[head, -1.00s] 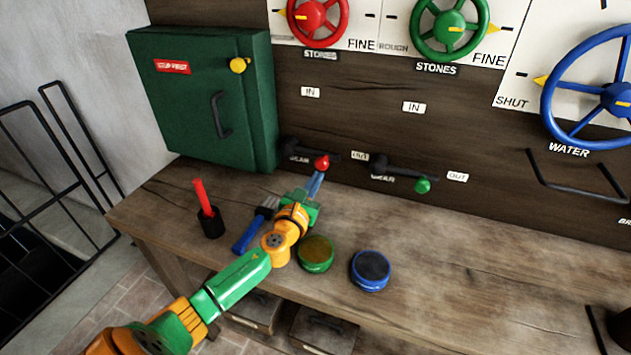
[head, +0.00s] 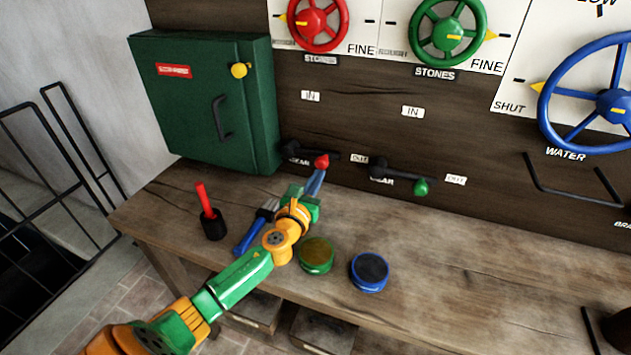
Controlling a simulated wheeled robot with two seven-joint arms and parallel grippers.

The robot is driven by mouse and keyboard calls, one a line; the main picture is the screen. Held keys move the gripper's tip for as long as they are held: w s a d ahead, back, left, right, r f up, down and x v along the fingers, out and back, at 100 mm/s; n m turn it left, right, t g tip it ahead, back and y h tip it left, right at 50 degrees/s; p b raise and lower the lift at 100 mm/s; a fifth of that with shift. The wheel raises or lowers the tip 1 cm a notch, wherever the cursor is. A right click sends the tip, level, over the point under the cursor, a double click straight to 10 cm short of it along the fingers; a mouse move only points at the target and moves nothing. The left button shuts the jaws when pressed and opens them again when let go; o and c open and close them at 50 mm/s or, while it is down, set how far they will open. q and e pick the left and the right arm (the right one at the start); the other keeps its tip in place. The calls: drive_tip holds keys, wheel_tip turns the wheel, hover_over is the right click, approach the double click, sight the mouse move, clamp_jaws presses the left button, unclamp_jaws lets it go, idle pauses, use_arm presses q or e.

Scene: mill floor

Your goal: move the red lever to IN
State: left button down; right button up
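The red lever is a dark arm on the wall with a red knob (head: 321,161). It lies nearly level, pointing right towards its OUT label (head: 360,158). Its IN label (head: 311,96) is higher up, above the lever's pivot. My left gripper (head: 316,180) reaches up from the bench side, its blue fingers just below the red knob. They touch it or nearly do; I cannot tell which, nor whether the fingers are apart. My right gripper is not in view.
A similar lever with a green knob (head: 421,187) is to the right. A green cabinet (head: 185,105) hangs at left. On the bench (head: 460,260) are a red-handled item in a black cup (head: 213,225), a blue-handled brush (head: 252,235), a green tin (head: 317,254) and a blue tin (head: 369,271).

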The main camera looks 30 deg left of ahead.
use_arm(q)
wheel_tip(320, 180, up, 4)
drive_tip(key=n+p, duration=0.2)
drive_tip(key=n, duration=0.1)
drive_tip(key=shift+f+p, duration=0.25)
drive_tip(key=shift+p, duration=0.1)
wheel_tip(320, 180, up, 6)
drive_tip(key=f+n+p, duration=0.1)
drive_tip(key=n+p, duration=0.4)
drive_tip(key=n, duration=0.3)
hover_over(320, 162)
drive_tip(key=s+a, duration=0.3)
drive_tip(key=shift+d+r, duration=0.25)
